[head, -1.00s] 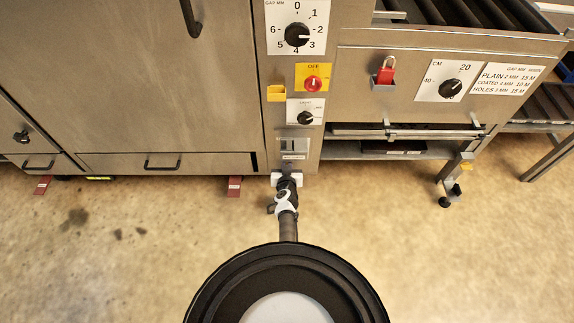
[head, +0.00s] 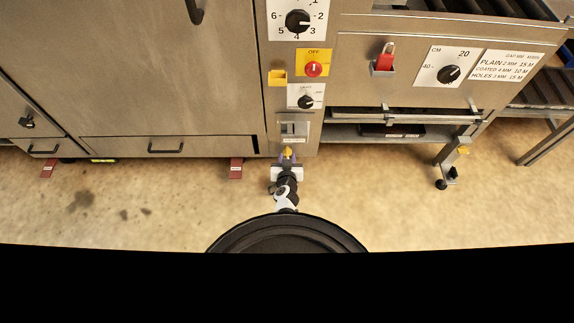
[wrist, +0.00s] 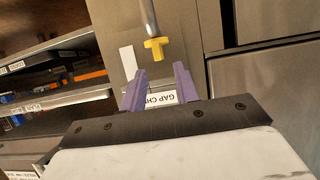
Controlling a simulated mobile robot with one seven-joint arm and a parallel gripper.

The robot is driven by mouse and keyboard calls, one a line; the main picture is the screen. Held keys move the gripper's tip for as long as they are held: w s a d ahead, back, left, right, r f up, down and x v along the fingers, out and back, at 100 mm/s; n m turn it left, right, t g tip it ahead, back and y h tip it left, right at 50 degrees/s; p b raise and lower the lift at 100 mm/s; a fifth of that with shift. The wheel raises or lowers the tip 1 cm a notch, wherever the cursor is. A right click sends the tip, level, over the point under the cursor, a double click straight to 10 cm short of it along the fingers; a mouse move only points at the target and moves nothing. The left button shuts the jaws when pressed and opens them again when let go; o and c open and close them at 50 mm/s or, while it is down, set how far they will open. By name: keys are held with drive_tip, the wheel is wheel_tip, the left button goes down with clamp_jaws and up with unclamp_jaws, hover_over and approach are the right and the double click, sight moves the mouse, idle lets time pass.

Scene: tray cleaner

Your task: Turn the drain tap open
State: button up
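The drain tap (wrist: 156,48) is a yellow T-shaped handle on the end of a grey pipe in the wrist view. In the head view a small yellow bit of the tap (head: 288,151) shows under the narrow control column. My gripper (wrist: 160,70) has two purple fingers, spread apart with nothing between them. The tap lies just beyond the fingertips, roughly in line with the gap, and looks apart from them. My gripper (head: 287,158) also shows in the head view, low at the column's foot.
A label reading "GAP CH…" (wrist: 161,99) shows behind the fingers. Shelves with bins (wrist: 50,90) stand to the left in the wrist view. The control column carries a red knob (head: 313,69). A machine leg (head: 450,165) stands right; the floor around my arm is open.

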drive_tip(key=p+v, duration=0.1)
drive_tip(key=v, duration=0.6)
idle(0.4)
